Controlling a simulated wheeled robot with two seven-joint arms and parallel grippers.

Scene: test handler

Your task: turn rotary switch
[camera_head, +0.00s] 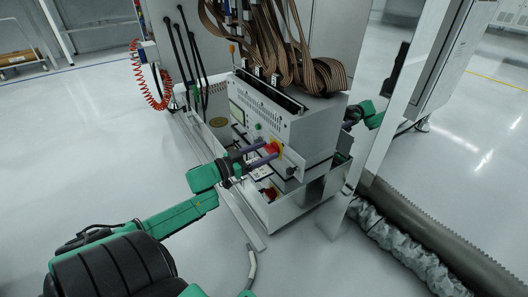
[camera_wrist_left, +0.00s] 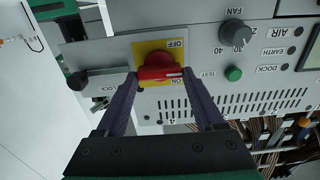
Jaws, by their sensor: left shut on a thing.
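The rotary switch is a red knob on a yellow plate. In the head view the red knob (camera_head: 271,148) is on the front panel of the grey unit. In the left wrist view the red knob (camera_wrist_left: 158,66) has its bar lying across the picture, with the yellow plate (camera_wrist_left: 150,46) marked OFF above and ON below. My left gripper (camera_head: 268,153) is shut on the knob. Its purple fingers in the left wrist view (camera_wrist_left: 161,76) sit at either end of the red bar. My right gripper (camera_head: 349,124) is partly hidden beside the unit's right side.
The panel also has a black FAN dial (camera_wrist_left: 234,33), a green button (camera_wrist_left: 233,74) and a black knob (camera_wrist_left: 77,82). Brown ribbon cables (camera_head: 290,50) hang into the unit's top. A grey corrugated hose (camera_head: 430,225) lies at right.

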